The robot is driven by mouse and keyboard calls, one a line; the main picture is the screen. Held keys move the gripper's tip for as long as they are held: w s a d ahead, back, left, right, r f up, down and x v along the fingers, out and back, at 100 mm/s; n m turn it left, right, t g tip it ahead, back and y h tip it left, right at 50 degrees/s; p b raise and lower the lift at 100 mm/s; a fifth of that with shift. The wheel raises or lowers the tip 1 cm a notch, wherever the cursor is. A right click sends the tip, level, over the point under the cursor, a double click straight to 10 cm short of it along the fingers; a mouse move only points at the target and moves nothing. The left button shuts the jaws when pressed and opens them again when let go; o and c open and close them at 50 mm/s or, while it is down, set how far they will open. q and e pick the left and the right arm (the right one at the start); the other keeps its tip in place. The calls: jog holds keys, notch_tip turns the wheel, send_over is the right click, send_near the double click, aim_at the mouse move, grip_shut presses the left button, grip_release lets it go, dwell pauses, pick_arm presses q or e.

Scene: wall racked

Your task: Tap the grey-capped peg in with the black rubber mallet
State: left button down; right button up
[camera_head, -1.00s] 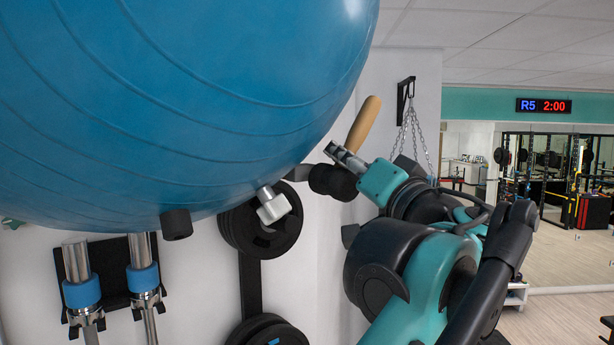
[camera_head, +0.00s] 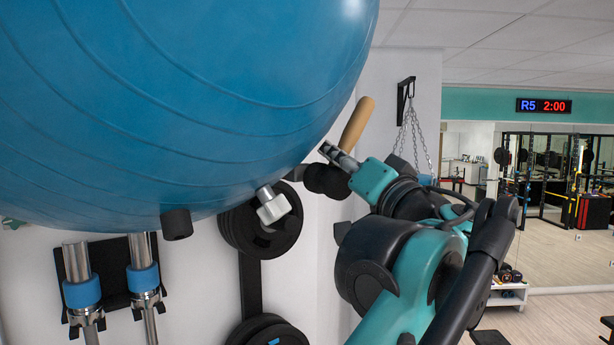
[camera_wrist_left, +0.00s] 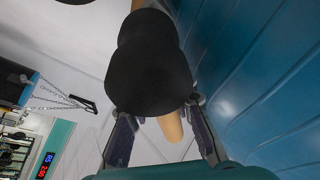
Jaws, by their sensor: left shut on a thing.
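The black rubber mallet has a black head (camera_head: 326,181) and a wooden handle (camera_head: 357,123) tilted up to the right. My left gripper (camera_head: 335,154) is shut on the mallet; the exact contact is partly hidden. The wrist view shows the black head (camera_wrist_left: 150,65) large between the fingers (camera_wrist_left: 163,110), with part of the wooden handle (camera_wrist_left: 172,126) behind. The grey-capped peg (camera_head: 272,207) sticks out under the big blue ball, left of the mallet head, with a gap between them. My right gripper is not in view.
The blue exercise ball (camera_head: 180,100) fills the upper left, close to the mallet. A black-capped peg (camera_head: 176,224) sticks out below it. Black weight plates (camera_head: 240,232) hang behind the grey cap. Chrome bars with blue collars (camera_head: 82,293) stand lower left. Chains (camera_head: 412,130) hang right.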

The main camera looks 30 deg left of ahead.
aim_at(348, 153)
pick_arm(q)
jog(key=shift+s+d, duration=0.25)
jog(key=shift+d, duration=0.55)
jog(key=shift+s+d, duration=0.25)
jog(key=shift+d, duration=0.5)
jog(key=shift+s+d, duration=0.25)
jog(key=shift+d, duration=0.55)
